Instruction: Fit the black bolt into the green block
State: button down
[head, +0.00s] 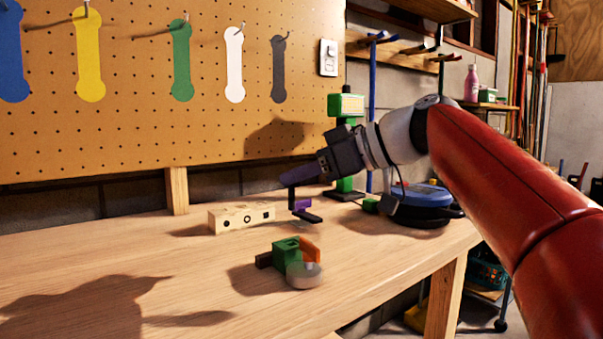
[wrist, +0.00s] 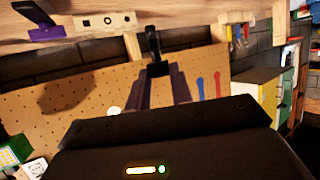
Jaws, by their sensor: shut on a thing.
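My gripper (head: 286,180) reaches in from the right above the bench, with its dark purple fingers pointing left. It is shut on the black bolt (head: 291,199), which hangs roughly upright below the fingertips. In the wrist view the black bolt (wrist: 153,42) shows between the fingertips (wrist: 158,69), its wider end at the fingers. A green block (head: 286,252) sits on the bench nearer the camera, below the gripper in the picture and apart from the bolt. Orange and dark parts adjoin it, and a grey round piece is in front. Its opening is not clear.
A pale wooden block with holes (head: 242,218) lies left of the gripper. A purple block (head: 303,204) with a black piece stands close behind the bolt. A blue round device (head: 420,194) and a green stand (head: 345,106) are to the right. The bench's left front is clear.

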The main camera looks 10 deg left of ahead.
jog(key=shift+f+b, duration=3.5)
jog(key=shift+f, duration=0.3)
jog(key=shift+f, duration=0.1)
jog(key=shift+f+b, duration=0.9)
jog(key=shift+b, duration=0.05)
jog(key=c, duration=1.1)
grip_release()
jog(key=shift+c, duration=0.2)
jog(key=v, duration=0.8)
